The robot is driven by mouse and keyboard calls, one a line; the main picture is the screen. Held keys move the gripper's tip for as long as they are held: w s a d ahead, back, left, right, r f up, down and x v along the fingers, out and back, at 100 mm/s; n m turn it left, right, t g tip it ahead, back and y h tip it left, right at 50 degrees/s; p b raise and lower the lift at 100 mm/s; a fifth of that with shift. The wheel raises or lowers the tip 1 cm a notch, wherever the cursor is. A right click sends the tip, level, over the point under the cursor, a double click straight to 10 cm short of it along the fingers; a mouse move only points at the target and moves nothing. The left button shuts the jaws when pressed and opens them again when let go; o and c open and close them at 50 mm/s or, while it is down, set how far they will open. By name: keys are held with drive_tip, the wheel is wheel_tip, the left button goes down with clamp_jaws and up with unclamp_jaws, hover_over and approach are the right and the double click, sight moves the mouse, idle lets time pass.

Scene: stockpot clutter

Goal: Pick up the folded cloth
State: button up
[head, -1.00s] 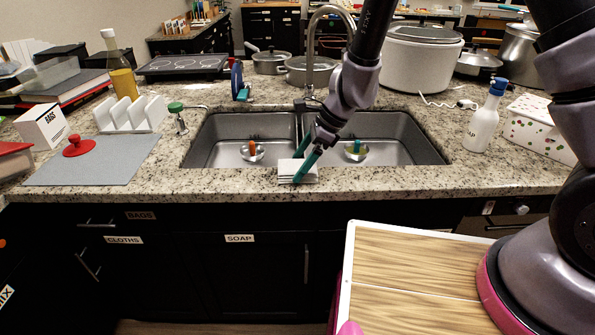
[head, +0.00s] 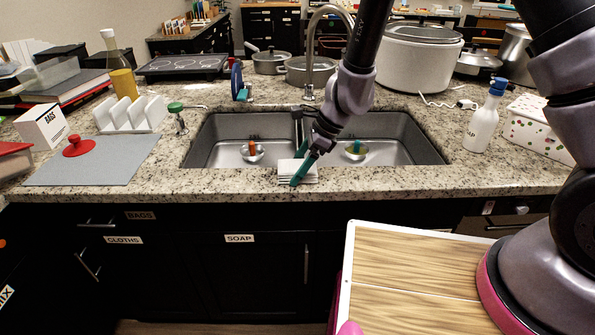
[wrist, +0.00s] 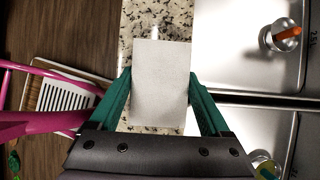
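The folded cloth (head: 306,171) is a small white layered stack on the granite counter's front strip, just in front of the sink divider. My gripper (head: 297,172) is at the cloth, pointing down. In the wrist view the cloth (wrist: 162,85) lies between the two teal fingers of my gripper (wrist: 160,85), one on each side. The fingers are spread apart, and a narrow gap shows beside the cloth. The cloth appears to rest on the counter.
A double sink (head: 240,150) lies right behind the cloth, with a faucet (head: 312,50) above it. A grey mat (head: 95,165) with a red lid (head: 79,146) is to the left. A soap bottle (head: 484,120) stands to the right. The counter (head: 430,180) along the front right is clear.

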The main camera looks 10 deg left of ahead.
sight(297, 165)
drive_tip(key=shift+c, duration=0.8)
wheel_tip(297, 165, up, 10)
drive_tip(key=shift+r, duration=0.25)
